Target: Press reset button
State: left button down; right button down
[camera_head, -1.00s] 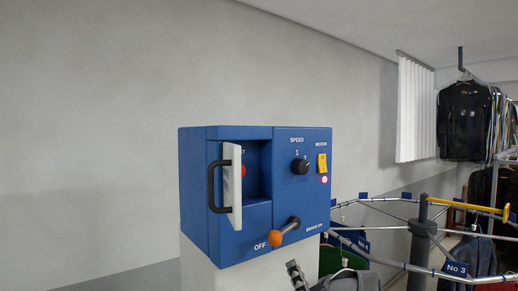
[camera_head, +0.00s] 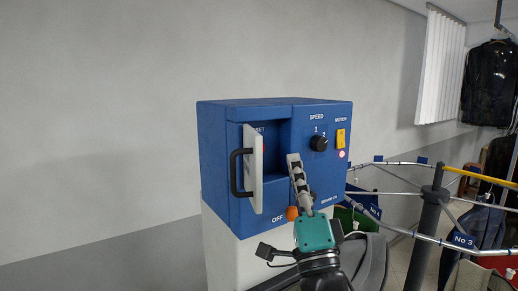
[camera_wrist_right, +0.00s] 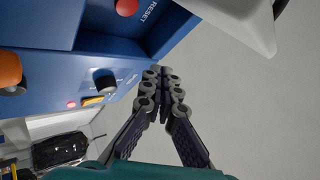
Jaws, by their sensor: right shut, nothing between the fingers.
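A blue control box (camera_head: 222,170) stands on a white pedestal. Its white door (camera_head: 252,175) with a black handle (camera_head: 235,172) is swung open, edge-on to the head camera. The door mostly hides the reset button there; only part of the label shows. In the right wrist view the red reset button (camera_wrist_right: 126,7) sits in the recess beside the word RESET, at the top edge. My right gripper (camera_head: 294,160) is shut and empty, fingers pointing up in front of the panel, right of the open recess. In the wrist view its fingertips (camera_wrist_right: 161,72) are below the button. My left gripper is not in view.
An orange-knobbed lever (camera_head: 292,213) at OFF is partly behind my gripper. A black speed knob (camera_head: 319,143) and yellow motor switch (camera_head: 340,138) are on the panel's right. A rail conveyor (camera_head: 395,229) with hanging clothes stands at right. Bare wall is at left.

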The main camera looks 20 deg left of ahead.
jog(key=shift+w+a+b, duration=0.2)
jog(key=shift+w+a, duration=0.7)
jog(key=shift+a, duration=0.25)
jog(key=shift+w+a+b, duration=0.2)
jog(key=shift+w+a, duration=0.75)
jog(key=shift+a, duration=0.2)
jog(key=shift+w+a+b, duration=0.2)
jog(key=shift+w+a, duration=0.7)
jog(key=shift+a, duration=0.25)
jog(key=shift+a, duration=0.15)
jog(key=shift+w+a, duration=0.2)
jog(key=shift+w, duration=0.05)
jog(key=shift+w+a, duration=0.25)
jog(key=shift+a, duration=0.05)
jog(key=shift+s+d, duration=0.4)
jog(key=shift+s, duration=0.1)
jog(key=shift+s+d, duration=0.1)
jog(key=shift+d, duration=0.1)
